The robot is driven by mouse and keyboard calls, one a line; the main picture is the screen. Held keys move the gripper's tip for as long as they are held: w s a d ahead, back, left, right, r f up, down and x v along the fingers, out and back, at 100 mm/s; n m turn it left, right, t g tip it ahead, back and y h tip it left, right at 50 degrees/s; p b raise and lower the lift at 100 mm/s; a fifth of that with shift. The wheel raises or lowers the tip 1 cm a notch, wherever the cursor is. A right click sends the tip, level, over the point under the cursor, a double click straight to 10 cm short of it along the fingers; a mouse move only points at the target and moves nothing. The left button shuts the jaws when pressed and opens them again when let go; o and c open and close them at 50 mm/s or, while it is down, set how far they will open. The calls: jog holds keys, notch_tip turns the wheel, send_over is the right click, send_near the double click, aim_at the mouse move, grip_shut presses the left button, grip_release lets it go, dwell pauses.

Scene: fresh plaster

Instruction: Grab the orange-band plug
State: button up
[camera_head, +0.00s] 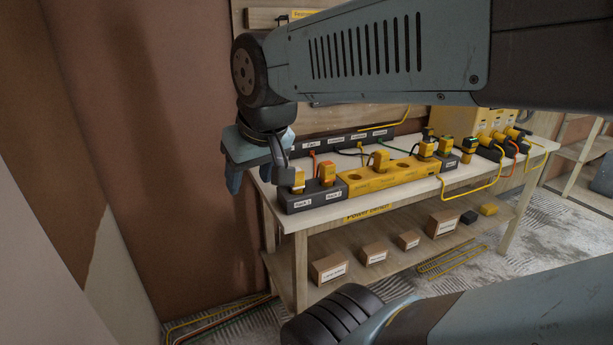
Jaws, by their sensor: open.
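A yellow plug with an orange band (326,172) stands upright in the right socket of a dark two-socket block at the left end of the bench. Another yellow plug (298,182) stands in the left socket, its band too small to tell. My gripper (260,178) is open and empty. It hangs at the bench's left end, left of both plugs, with its right finger close to the nearer plug. I cannot tell whether they touch.
The wooden bench (330,218) carries a yellow power strip (390,177) right of the dark block. More plugs and cables stand farther right. Several cardboard boxes sit on the lower shelf. A brown wall (185,160) rises at left.

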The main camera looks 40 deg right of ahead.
jog(key=o, duration=0.3)
jog(key=w+d+f+h, duration=0.1)
jog(key=w+d, duration=0.2)
jog(key=w+d+f+t+h, duration=0.1)
jog(key=w+d, duration=0.2)
jog(key=w, duration=0.1)
jog(key=w+d+f+h, duration=0.1)
jog(key=w+d, duration=0.3)
jog(key=shift+f+m+t, duration=0.2)
jog(key=shift+m+t, duration=0.1)
jog(key=shift+m, duration=0.1)
jog(key=shift+o, duration=0.2)
jog(key=w+d+f+t+h, duration=0.1)
jog(key=w+d+f, duration=0.25)
jog(key=d, duration=0.25)
jog(key=w+d+f+t, duration=0.1)
jog(key=w+d+f, duration=0.25)
jog(key=d, duration=0.25)
jog(key=m+t, duration=0.2)
jog(key=t, duration=0.6)
send_near(332, 172)
jog(key=x, duration=0.8)
jog(key=shift+w+d, duration=0.1)
jog(key=shift+w, duration=0.1)
jog(key=shift+a+x, duration=0.15)
jog(key=shift+x, duration=1.35)
jog(key=shift+a+x, duration=0.15)
jog(key=shift+x, duration=1.35)
